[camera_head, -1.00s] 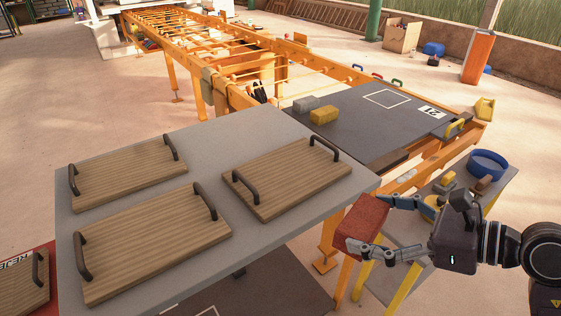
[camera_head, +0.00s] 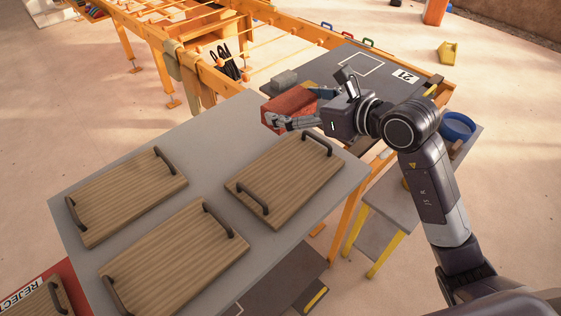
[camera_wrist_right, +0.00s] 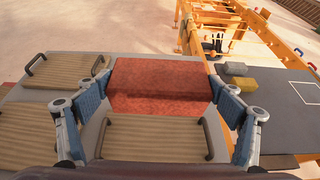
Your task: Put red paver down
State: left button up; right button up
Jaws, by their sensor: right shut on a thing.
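The red paver (camera_head: 292,104) is a rough reddish block, held by my right gripper (camera_head: 295,108) over the far right part of the grey table (camera_head: 215,125). In the right wrist view the red paver (camera_wrist_right: 160,85) lies between the two blue-padded fingers of the right gripper (camera_wrist_right: 160,95), above a wooden board (camera_wrist_right: 150,138). The fingers are shut on its sides. In the head view the wooden board with dark handles (camera_head: 285,178) lies just nearer than the paver. My left gripper is not in view.
Two more handled boards (camera_head: 125,195) (camera_head: 175,260) lie on the grey table. Beyond it, a dark sheet marked 21 (camera_head: 385,70) carries a grey block (camera_head: 284,80). A side table (camera_head: 390,225) with a blue bowl (camera_head: 457,126) stands right. An orange roller frame (camera_head: 200,30) runs behind.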

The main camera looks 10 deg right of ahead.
jog(key=shift+w+a+f, duration=0.1)
jog(key=shift+w, duration=0.1)
jog(key=shift+f, duration=9.55)
jog(key=shift+f, duration=0.15)
jog(key=o, duration=1.9)
jog(key=shift+s+f, duration=0.15)
jog(key=shift+f, duration=0.05)
